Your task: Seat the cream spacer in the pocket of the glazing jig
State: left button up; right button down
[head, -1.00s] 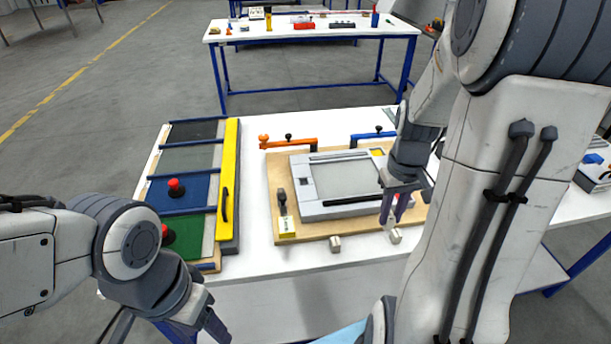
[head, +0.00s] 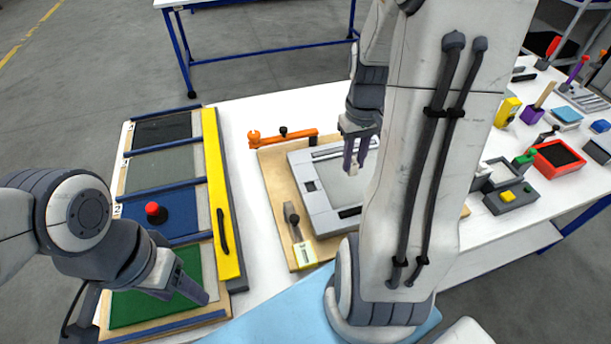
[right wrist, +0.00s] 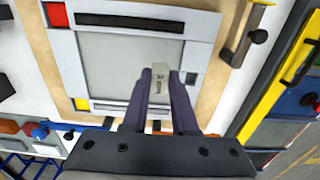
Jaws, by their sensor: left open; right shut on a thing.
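My right gripper (head: 354,168) is shut on the cream spacer (right wrist: 158,82), a small pale block that sticks out between the fingertips. It hangs over the grey pane of the glazing jig (head: 325,208), which is a light grey frame on a wooden board. A small dark square recess, which looks like the pocket (head: 310,186), is in the frame's left side; in the right wrist view the recess (right wrist: 191,78) is just right of the spacer. I cannot tell the spacer's height above the jig. My left gripper (head: 195,290) is open and empty over the green panel. My right arm hides the jig's right part.
An orange clamp (head: 285,138) stands at the board's back edge and a dark-handled clamp (head: 294,225) at its left front. A yellow bar (head: 222,200) edges the panel rack (head: 165,150) on the left. Several coloured tools and boxes (head: 558,158) crowd the right side.

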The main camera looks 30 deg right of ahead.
jog(key=p, duration=0.2)
send_over(311, 190)
notch_tip(311, 190, down, 6)
jog(key=shift+f, duration=0.1)
notch_tip(311, 190, down, 3)
jog(key=shift+f, duration=0.5)
jog(key=c, duration=0.7)
grip_release()
